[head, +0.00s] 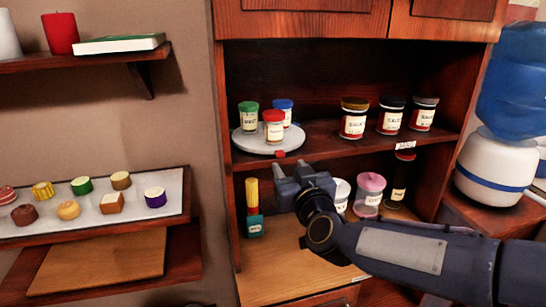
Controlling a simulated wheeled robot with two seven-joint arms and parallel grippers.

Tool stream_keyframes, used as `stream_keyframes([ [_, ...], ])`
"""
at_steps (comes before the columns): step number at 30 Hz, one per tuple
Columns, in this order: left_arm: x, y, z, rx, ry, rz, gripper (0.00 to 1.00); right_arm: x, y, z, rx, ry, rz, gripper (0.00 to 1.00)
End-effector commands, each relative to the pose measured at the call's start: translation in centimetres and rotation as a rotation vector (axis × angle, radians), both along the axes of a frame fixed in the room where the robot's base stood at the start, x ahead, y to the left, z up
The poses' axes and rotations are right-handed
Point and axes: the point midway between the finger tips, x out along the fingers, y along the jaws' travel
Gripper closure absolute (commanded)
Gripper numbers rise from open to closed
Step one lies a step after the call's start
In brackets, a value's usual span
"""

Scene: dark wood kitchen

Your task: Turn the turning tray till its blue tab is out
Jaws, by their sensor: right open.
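The turning tray (249,142) is a round light-grey disc on the cabinet's middle shelf. It carries a green-lidded jar (249,120), a blue-lidded jar (289,106) and a red-lidded jar (273,130). A red tab (280,154) shows at its front rim. No blue tab is visible; the back rim is hidden by the jars. My right gripper (288,176) is open and empty, just below and in front of the red tab, apart from the tray as far as I can tell. My left gripper is out of view.
Three labelled jars (354,118) stand on the same shelf to the right. A left wall shelf holds pastries on a tray (178,183). The shelf front between tray and jars is clear.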

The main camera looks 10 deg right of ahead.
Motion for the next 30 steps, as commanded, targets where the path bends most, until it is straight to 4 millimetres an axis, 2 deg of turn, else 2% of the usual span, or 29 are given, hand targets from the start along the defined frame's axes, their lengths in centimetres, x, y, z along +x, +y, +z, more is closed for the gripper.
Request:
stream_keyframes([
  [3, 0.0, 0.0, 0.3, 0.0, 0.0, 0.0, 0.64, 2.1, 0.1, 0.0, 0.001, 0.003, 0.0, 0.58],
  [9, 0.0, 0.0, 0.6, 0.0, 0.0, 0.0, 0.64, 4.9, 0.1, 0.0, 0.001, 0.003, 0.0, 0.58],
  [14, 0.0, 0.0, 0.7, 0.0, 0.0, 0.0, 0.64, 5.8, 0.2, 0.0, 0.002, 0.002, 0.001, 0.58],
  [21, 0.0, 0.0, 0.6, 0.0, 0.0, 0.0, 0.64, 5.8, 0.2, 0.0, 0.002, 0.001, 0.001, 0.58],
  [30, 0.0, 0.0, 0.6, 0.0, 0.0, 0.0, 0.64, 5.8, 0.2, -0.1, 0.001, 0.002, 0.001, 0.96],
])
